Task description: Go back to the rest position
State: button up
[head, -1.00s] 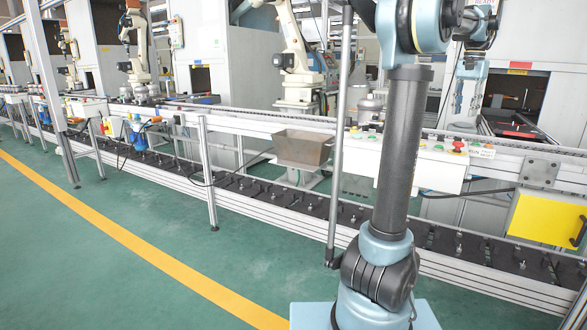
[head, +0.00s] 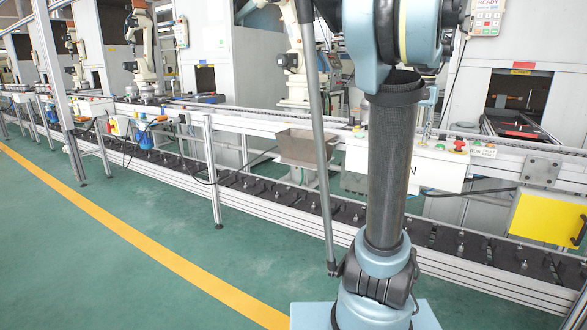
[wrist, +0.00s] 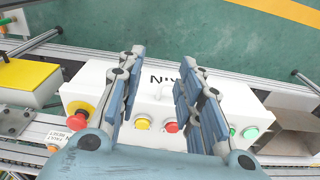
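My gripper (wrist: 162,60) is open in the wrist view, its two blue fingers apart with nothing between them. It points over a white control box (wrist: 92,78) with coloured buttons; I cannot tell the exact gap to the box. In the head view my own arm stands in front of the control box (head: 434,172). The gripper is mostly hidden there behind the arm, with only a little blue showing.
A conveyor line (head: 265,196) with metal rails runs across the view. A yellow panel (head: 545,220) is at right. Green floor with a yellow line (head: 130,240) is clear at left.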

jog(key=s+a+f+n, duration=0.2)
jog(key=s+a+f, duration=0.4)
jog(key=f, duration=0.3)
jog(key=s+a+f+n+t, duration=0.1)
jog(key=s+a+f+n, duration=0.1)
jog(key=s+a+f, duration=0.4)
jog(key=s+a+f+n, duration=0.3)
jog(key=s+a+f, duration=0.4)
jog(key=f, duration=0.5)
jog(key=shift+a+f+t, duration=0.2)
jog(key=shift+a+t, duration=0.1)
jog(key=shift+a, duration=0.5)
jog(key=shift+w+f, duration=0.2)
jog(key=shift+w, duration=0.25)
